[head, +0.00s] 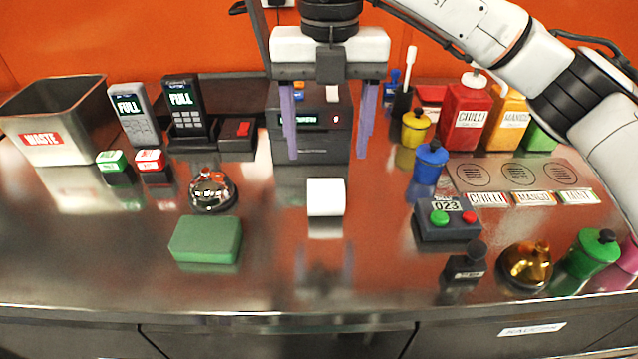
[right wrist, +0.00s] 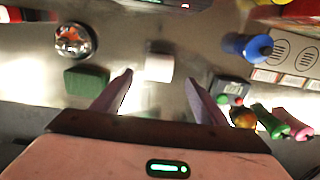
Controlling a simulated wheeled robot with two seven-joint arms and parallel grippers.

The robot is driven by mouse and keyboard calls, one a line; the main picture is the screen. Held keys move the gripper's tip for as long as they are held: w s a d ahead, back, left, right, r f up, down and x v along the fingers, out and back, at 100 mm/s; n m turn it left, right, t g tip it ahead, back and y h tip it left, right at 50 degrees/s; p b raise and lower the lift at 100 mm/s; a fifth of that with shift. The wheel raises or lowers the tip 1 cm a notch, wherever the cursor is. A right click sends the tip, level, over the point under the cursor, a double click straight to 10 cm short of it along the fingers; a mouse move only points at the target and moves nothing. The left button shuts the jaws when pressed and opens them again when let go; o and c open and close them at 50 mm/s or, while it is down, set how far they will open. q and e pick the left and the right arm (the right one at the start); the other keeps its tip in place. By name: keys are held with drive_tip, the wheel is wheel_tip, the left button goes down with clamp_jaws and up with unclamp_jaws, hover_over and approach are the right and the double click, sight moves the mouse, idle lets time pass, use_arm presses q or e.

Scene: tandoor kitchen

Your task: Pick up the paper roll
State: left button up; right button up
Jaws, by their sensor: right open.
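The paper roll (head: 326,197) is a small white cylinder on the steel counter, near the middle of the head view. It also shows in the right wrist view (right wrist: 159,68), beyond and between my fingertips. My right gripper (head: 328,152) is open and empty, pointing down with its two purple fingers spread. It is above the counter, and the roll appears below the gap between the fingers in the head view. In the right wrist view the gripper (right wrist: 160,80) is apart from the roll. My left gripper is in neither view.
A dark printer-like box (head: 312,140) stands behind the roll. A silver bell (head: 212,190) and green block (head: 206,239) lie to the left. A button box (head: 447,221), blue pot (head: 427,165) and gold bell (head: 526,265) are to the right. The counter in front of the roll is clear.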

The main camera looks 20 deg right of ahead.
sight(325, 184)
drive_tip(key=f, duration=0.3)
drive_tip(key=shift+s+f, duration=0.2)
drive_tip(key=shift+f, duration=0.2)
wheel_tip(325, 184, down, 6)
drive_tip(key=shift+a, duration=0.15)
drive_tip(key=c, duration=1.2)
drive_tip(key=shift+o, duration=0.2)
drive_tip(key=shift+r, duration=0.1)
